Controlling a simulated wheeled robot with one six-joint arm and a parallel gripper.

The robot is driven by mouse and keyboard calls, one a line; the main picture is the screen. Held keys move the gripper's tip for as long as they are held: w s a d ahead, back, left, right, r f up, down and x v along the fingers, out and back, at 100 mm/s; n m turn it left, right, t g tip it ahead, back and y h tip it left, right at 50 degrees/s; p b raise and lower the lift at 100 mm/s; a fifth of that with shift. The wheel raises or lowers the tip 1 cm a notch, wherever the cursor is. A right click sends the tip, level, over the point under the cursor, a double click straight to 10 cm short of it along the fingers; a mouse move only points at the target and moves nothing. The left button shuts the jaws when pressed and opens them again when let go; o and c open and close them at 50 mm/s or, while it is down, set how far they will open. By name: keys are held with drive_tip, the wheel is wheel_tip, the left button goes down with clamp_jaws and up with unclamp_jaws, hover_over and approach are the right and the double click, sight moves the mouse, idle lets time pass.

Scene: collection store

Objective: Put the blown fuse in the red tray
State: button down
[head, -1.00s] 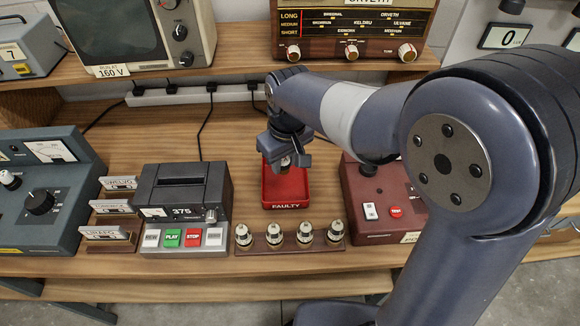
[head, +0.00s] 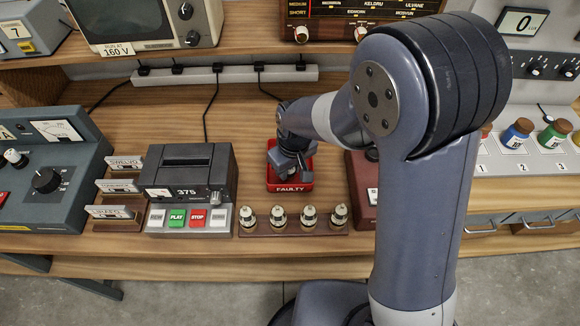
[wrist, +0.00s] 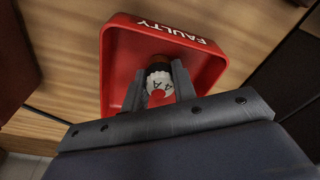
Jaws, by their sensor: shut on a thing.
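The red tray (head: 290,188), marked FAULTY, sits on the wooden bench behind the rack of fuses. It also shows in the wrist view (wrist: 116,75). My gripper (head: 297,166) is over the tray in the head view and hides part of its inside. In the wrist view my gripper (wrist: 160,82) is shut on a fuse (wrist: 159,86), a pale cylinder with a red mark and a dark band, lined up with the tray's inside. I cannot tell whether the fuse touches the tray floor. The head view hides the held fuse.
A wooden rack (head: 258,231) with several upright fuses stands in front of the tray. A grey tape unit (head: 190,165) stands to the left. A dark red box (head: 361,190) stands close on the right, partly behind my arm. A power strip (head: 240,75) with cables lies behind.

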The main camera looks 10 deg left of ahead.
drive_tip(key=shift+f, duration=0.2)
drive_tip(key=c, duration=1.1)
unclamp_jaws()
drive_tip(key=shift+c, duration=0.2)
drive_tip(key=shift+r, duration=0.1)
wheel_tip(320, 180, up, 12)
drive_tip(key=s+d+b, duration=0.1)
drive_tip(key=shift+r, duration=0.1)
